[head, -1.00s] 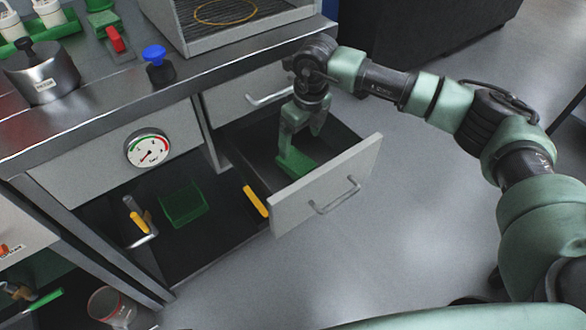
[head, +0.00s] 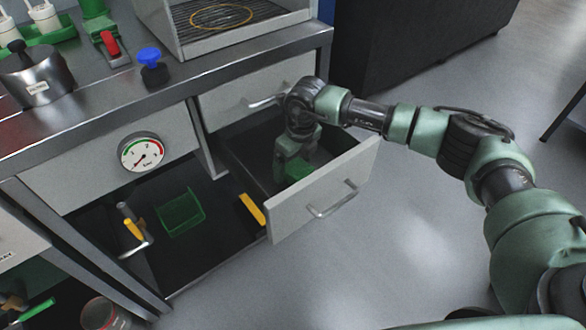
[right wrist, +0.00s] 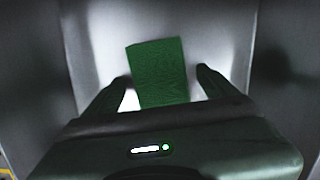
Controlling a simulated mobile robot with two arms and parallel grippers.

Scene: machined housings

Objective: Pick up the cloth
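The green cloth (head: 299,169) lies inside the open lower drawer and is partly hidden by my right gripper in the head view. In the right wrist view the cloth (right wrist: 160,72) shows as a green rectangle in front of and between the fingers. My right gripper (head: 291,164) is down inside the drawer, pointing downward over the cloth. In the right wrist view its fingers (right wrist: 161,88) are apart, one on each side of the cloth, with a gap on both sides. My left gripper is not in view.
The drawer front (head: 322,192) and walls surround my right gripper closely. A closed drawer (head: 230,107) and the worktop edge are above. A green bin (head: 181,212) and a yellow-handled object (head: 252,210) are in the open shelf left.

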